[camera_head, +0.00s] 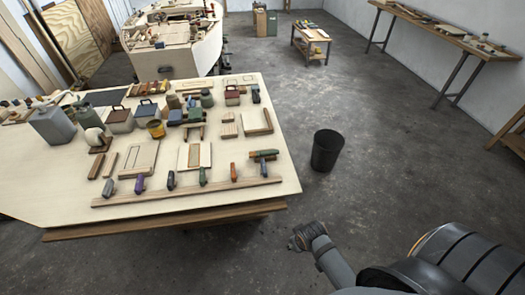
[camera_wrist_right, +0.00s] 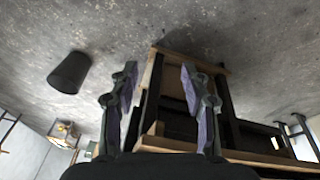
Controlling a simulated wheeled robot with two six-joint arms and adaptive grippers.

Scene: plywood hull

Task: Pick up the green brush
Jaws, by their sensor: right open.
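A green-handled item (camera_head: 203,176), which looks like the green brush, stands in the row along the wooden strip (camera_head: 190,192) at the table's near edge. Its bristles cannot be made out. Another green item (camera_head: 263,154) lies near the table's right edge, too small to identify. My right gripper (camera_head: 293,243) is over the floor, right of the table's near corner and apart from everything on it. In the right wrist view my right gripper (camera_wrist_right: 160,85) has its two fingers spread wide with nothing between them. My left gripper is not in view.
The plywood table (camera_head: 60,190) is crowded with boxes, tins and frames behind the row. Purple (camera_head: 139,184), dark blue (camera_head: 171,180) and orange (camera_head: 233,172) items flank the green one. A black bin (camera_head: 326,150) stands on the floor right of the table. The floor around my right arm is clear.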

